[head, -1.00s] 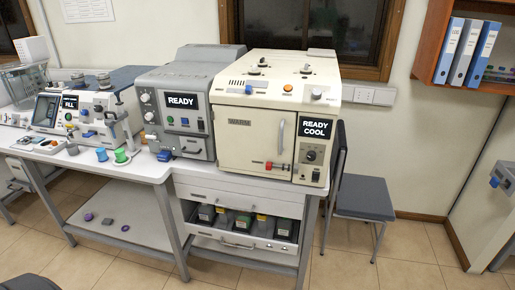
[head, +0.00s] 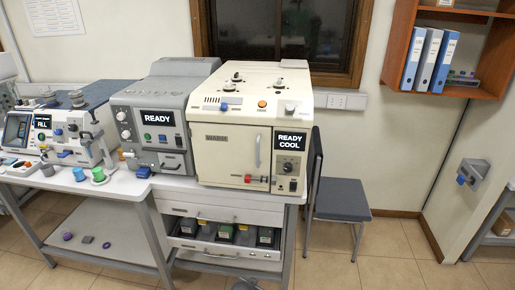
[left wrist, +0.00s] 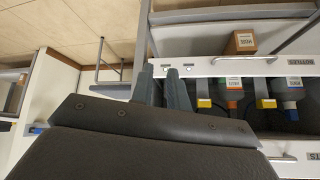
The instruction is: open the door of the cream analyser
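The cream analyser (head: 245,115) stands at the right end of the bench in the head view. Its front door (head: 225,160) is shut. The door has an upright handle (head: 258,150) on its right side and a red-ended latch (head: 250,179) below. A panel (head: 290,142) right of the door reads READY COOL. In the left wrist view my left gripper (left wrist: 160,72) shows two fingers with a small gap and nothing between them. It is in front of the lower drawers, away from the door. My right gripper is in neither view.
A grey analyser (head: 155,117) stands left of the cream one. A drawer of bottles (head: 225,246) sits below the bench; the wrist view shows several bottles in it (left wrist: 235,84). A grey chair (head: 342,200) stands right of the bench. Floor in front is clear.

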